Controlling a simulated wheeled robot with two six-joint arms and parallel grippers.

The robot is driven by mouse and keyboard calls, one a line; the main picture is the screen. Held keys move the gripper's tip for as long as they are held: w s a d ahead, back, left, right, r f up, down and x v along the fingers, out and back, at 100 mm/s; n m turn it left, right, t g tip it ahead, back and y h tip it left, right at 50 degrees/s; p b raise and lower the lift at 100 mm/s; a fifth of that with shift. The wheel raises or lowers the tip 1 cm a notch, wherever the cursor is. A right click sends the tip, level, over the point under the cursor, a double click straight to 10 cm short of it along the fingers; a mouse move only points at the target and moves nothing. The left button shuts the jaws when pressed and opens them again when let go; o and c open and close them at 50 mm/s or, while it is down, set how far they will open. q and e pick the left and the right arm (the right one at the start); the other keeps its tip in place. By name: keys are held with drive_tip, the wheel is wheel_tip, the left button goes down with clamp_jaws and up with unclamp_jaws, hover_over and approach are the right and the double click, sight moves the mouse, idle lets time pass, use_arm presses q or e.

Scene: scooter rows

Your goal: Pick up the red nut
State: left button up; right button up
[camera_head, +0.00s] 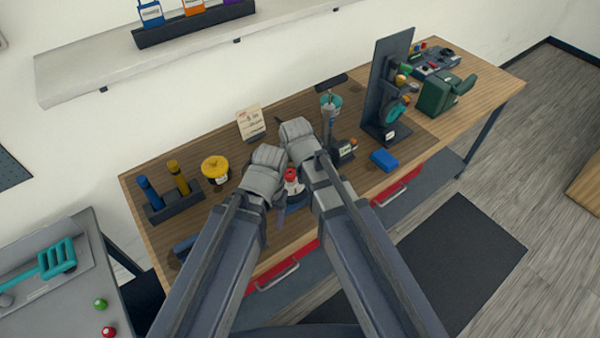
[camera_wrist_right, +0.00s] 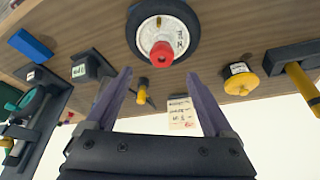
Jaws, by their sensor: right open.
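The red nut (camera_wrist_right: 161,53) sits at the hub of a small black-tyred wheel (camera_wrist_right: 163,10) with a white labelled centre. In the head view the red nut (camera_head: 291,174) shows between my two wrists. My right gripper (camera_wrist_right: 160,88) is open and empty, with its two purple-grey fingers apart. The nut appears beyond the fingertips, roughly centred between them, with a gap. In the head view my right wrist (camera_head: 300,135) and left wrist (camera_head: 265,170) are close together over the bench. My left fingers are mostly hidden, so their opening cannot be told.
The wooden bench (camera_head: 130,190) holds a yellow-topped pot (camera_head: 215,168), a rack with blue and yellow handles (camera_head: 172,208), a card (camera_head: 250,122), a blue block (camera_head: 384,160) and a tall dark stand (camera_head: 385,85). A red ball (camera_head: 109,331) lies on a grey side table.

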sight(290, 174)
drive_tip(key=b+x, duration=0.2)
drive_tip(key=shift+w+f, duration=0.15)
drive_tip(key=shift+f, duration=0.15)
drive_tip(key=shift+f+b, duration=0.1)
drive_tip(key=shift+b, duration=0.25)
drive_tip(key=b+x, duration=0.4)
drive_tip(key=x, duration=0.1)
drive_tip(key=shift+a+b, duration=0.15)
drive_tip(key=shift+b, duration=0.2)
clamp_jaws()
idle(0.3)
